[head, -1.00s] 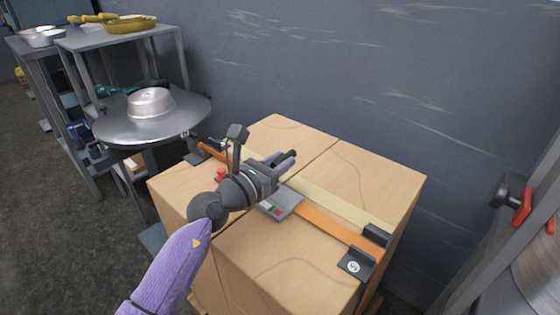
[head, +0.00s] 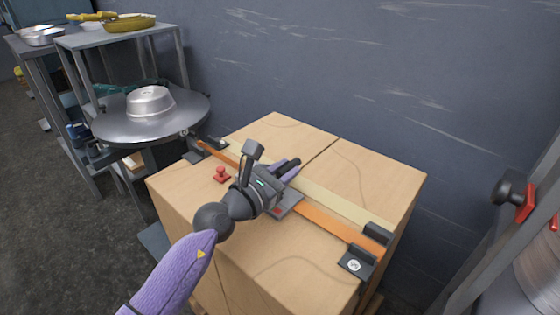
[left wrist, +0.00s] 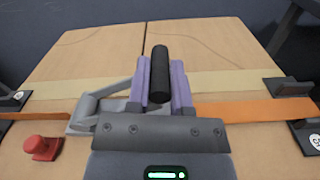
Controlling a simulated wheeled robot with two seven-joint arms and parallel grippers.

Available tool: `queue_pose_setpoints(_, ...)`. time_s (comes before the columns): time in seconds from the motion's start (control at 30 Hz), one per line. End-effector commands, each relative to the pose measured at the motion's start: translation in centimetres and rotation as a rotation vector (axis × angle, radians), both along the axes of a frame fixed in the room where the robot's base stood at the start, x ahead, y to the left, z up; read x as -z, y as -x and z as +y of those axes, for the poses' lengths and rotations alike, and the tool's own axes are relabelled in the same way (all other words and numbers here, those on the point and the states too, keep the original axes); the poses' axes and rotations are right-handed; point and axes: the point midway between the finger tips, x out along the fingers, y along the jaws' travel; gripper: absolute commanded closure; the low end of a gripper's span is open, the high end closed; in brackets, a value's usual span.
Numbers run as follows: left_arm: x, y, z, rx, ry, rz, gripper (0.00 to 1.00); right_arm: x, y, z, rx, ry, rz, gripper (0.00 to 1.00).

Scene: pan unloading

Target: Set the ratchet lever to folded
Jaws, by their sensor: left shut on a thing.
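The ratchet (head: 290,203) is a grey metal buckle on an orange strap across the top of a cardboard-brown load. Its lever ends in a black grip (left wrist: 160,74). My left gripper (head: 284,170) is shut on this grip, with a purple finger on each side in the left wrist view (left wrist: 160,88). The grip's end pokes out past the fingers. The grey ratchet arm (left wrist: 112,96) shows to the left of the fingers. My gripper hides much of the buckle. The lever's exact angle is hard to tell. My right gripper is not in view.
A red knob (head: 222,174) stands on the load, left of my gripper. Black corner guards (head: 357,262) sit at the strap's ends. A round table (head: 112,128) with a metal pan (head: 151,101) stands at the left. A wall is behind the load.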

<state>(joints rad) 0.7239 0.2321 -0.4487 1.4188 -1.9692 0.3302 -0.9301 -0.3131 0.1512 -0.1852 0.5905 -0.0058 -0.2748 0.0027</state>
Motion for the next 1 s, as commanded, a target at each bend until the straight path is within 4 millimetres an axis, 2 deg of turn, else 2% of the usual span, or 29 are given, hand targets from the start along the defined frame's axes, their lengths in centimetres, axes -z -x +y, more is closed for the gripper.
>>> queue_pose_setpoints(0.03,1.2,0.2,-0.2,0.001,-0.051,-0.030,1.00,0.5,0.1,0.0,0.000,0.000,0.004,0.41)
queue_pose_setpoints(0.13,2.1,0.4,-0.6,0.001,-0.125,-0.085,1.00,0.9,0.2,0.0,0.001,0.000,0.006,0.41)
queue_pose_setpoints(0.43,2.0,0.5,-0.6,0.000,-0.143,-0.103,1.00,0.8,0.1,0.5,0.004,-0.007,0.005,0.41)
queue_pose_setpoints(0.47,2.0,0.5,-0.6,0.000,-0.143,-0.103,0.70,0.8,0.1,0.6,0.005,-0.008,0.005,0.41)
queue_pose_setpoints(0.6,2.0,0.5,-0.6,0.000,-0.142,-0.102,0.40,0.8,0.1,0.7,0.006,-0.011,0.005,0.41)
queue_pose_setpoints(0.87,1.9,0.5,-0.6,0.001,-0.142,-0.101,0.39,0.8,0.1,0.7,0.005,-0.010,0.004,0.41)
queue_pose_setpoints(1.0,1.7,1.4,0.1,-0.001,-0.143,-0.103,0.39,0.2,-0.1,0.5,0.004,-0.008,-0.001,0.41)
